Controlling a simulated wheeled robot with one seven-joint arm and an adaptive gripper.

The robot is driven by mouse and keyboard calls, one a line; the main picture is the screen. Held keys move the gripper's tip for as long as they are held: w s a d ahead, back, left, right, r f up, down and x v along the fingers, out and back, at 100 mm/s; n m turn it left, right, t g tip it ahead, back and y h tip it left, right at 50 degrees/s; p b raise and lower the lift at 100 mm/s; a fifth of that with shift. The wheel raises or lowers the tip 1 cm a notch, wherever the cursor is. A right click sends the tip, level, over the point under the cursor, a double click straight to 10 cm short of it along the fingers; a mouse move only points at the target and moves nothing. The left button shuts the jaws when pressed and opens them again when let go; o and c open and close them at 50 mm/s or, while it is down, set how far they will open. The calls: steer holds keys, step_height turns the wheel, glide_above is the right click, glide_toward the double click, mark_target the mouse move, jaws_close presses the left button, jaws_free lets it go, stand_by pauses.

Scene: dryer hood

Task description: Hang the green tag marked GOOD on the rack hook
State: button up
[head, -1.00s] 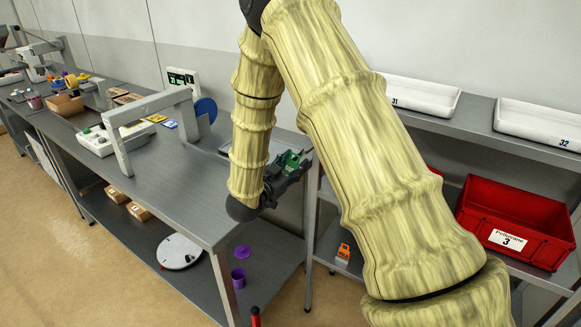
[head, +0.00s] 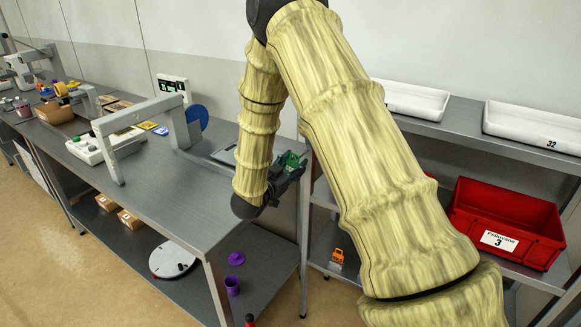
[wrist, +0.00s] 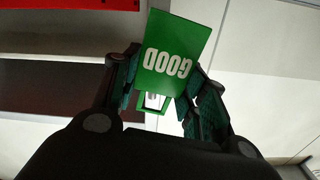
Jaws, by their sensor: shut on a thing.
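The green tag (wrist: 172,58) marked GOOD is held in my gripper (wrist: 163,95). In the wrist view its lettering is upside down, and a smaller green frame-like part with a pale piece shows below the plate between the fingers. In the head view the green tag (head: 291,160) shows at my gripper (head: 284,178), past the right end of the grey bench. My gripper is shut on the tag. I cannot make out the rack hook in either view; my arm covers part of the shelving.
The grey bench (head: 165,205) with a grey arch frame (head: 137,117) is at left. On the right, the metal shelving (head: 440,115) holds white trays (head: 535,124) and a red bin (head: 507,222). An orange item (head: 337,257) sits low, near my arm.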

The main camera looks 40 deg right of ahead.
mark_target(306, 155)
steer(key=shift+f+b+x, duration=0.2)
steer(key=shift+f+x, duration=0.05)
steer(key=shift+x, duration=0.9)
steer(key=shift+f+b+x, duration=0.15)
steer(key=shift+f+x, duration=0.1)
steer(key=shift+x, duration=0.9)
steer(key=o, duration=0.8)
steer(key=shift+o, duration=0.2)
steer(key=shift+r, duration=0.1)
step_height(306, 155, up, 10)
